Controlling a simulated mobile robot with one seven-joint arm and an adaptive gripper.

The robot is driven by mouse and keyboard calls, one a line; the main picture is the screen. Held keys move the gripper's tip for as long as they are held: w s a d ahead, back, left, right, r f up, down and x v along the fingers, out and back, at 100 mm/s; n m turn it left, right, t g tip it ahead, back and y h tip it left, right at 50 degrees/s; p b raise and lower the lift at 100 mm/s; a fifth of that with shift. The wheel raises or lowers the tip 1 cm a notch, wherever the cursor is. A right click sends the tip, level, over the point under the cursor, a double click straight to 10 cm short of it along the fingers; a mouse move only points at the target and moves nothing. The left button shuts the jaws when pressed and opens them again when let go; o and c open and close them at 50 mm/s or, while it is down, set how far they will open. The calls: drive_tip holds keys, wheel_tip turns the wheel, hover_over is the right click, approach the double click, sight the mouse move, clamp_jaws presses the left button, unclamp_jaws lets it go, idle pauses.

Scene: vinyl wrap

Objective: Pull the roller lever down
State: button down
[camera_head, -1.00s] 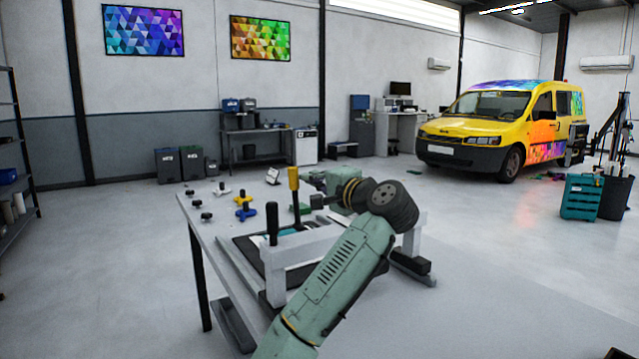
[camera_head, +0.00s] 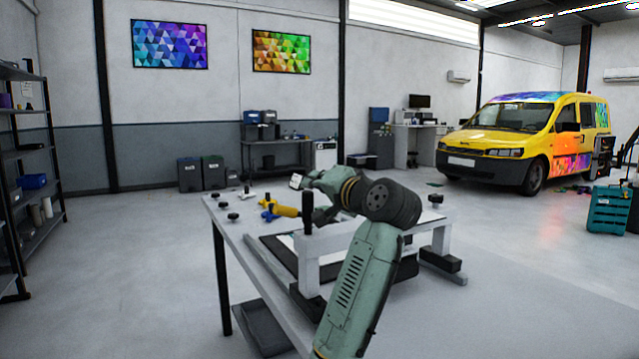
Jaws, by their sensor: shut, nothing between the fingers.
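The roller lever (camera_head: 287,211) has a yellow handle. It lies nearly level, pointing left, beside the black upright post (camera_head: 307,208) on the white roller frame (camera_head: 326,242). My gripper (camera_head: 324,214) is the dark end just right of the lever, low over the frame. It is shut with nothing in it. Its fingertips are small and partly hidden by the post and my wrist, so I cannot tell whether they touch the lever. My arm hides the middle of the frame.
The frame stands on a light table (camera_head: 243,232). A storage rack (camera_head: 30,150) stands far left. A yellow van (camera_head: 525,140) is at the back right.

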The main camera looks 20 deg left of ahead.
drive_tip(key=shift+s+a+f, duration=0.15)
drive_tip(key=shift+s+a, duration=0.1)
drive_tip(key=shift+s, duration=0.1)
idle(0.4)
wheel_tip(320, 180, up, 10)
idle(0.5)
idle(0.4)
